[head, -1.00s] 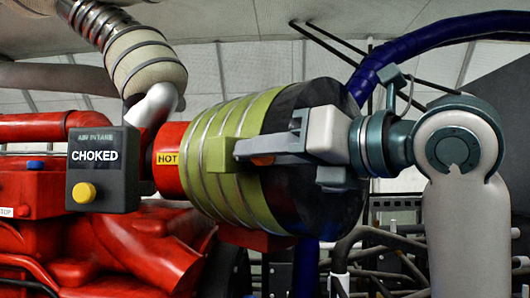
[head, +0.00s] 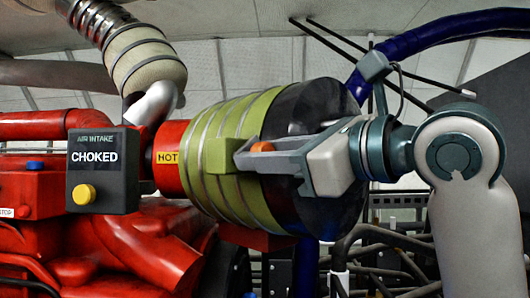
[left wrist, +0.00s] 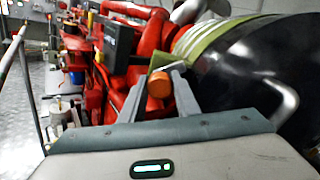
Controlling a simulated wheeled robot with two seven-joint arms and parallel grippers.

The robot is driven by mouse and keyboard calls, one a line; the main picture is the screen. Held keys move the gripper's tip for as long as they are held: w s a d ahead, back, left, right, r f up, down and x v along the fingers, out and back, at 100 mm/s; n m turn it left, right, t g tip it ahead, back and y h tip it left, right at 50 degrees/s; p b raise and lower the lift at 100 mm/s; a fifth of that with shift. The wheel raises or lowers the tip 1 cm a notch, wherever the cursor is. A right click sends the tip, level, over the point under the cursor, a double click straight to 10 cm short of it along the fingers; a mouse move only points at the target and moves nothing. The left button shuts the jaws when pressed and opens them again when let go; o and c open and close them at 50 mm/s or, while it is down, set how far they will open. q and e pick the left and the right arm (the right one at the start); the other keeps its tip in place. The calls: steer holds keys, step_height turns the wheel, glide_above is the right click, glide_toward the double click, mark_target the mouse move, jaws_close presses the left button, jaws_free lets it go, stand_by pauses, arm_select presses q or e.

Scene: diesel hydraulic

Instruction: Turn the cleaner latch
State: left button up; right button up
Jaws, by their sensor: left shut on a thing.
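The cleaner is a large drum with a black end (head: 305,100) and a green ribbed band (head: 225,180). An orange latch (head: 263,147) shows on its near side, by a raised green block. My left gripper (head: 250,153) reaches across the black end from the right, tilted, with its fingers shut on the orange latch. In the left wrist view the latch (left wrist: 159,86) sits between the two grey fingertips. The fingers partly hide the latch. My right gripper is in neither view.
A grey box reading "CHOKED" (head: 103,157) with a yellow button (head: 84,194) stands left of the drum. Red engine parts (head: 120,250) lie below it. A blue hose (head: 420,40) arches above my arm, and dark pipes (head: 385,250) run below. A silver handle (left wrist: 284,98) shows in the wrist view.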

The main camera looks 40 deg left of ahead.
arm_select(q)
steer(key=n, duration=0.5)
steer(key=shift+n, duration=0.3)
steer(key=n, duration=0.4)
steer(key=shift+n, duration=0.4)
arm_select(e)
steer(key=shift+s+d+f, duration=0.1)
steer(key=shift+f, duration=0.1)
arm_select(q)
steer(key=o, duration=1)
steer(key=shift+o, duration=0.2)
steer(key=shift+d, duration=0.1)
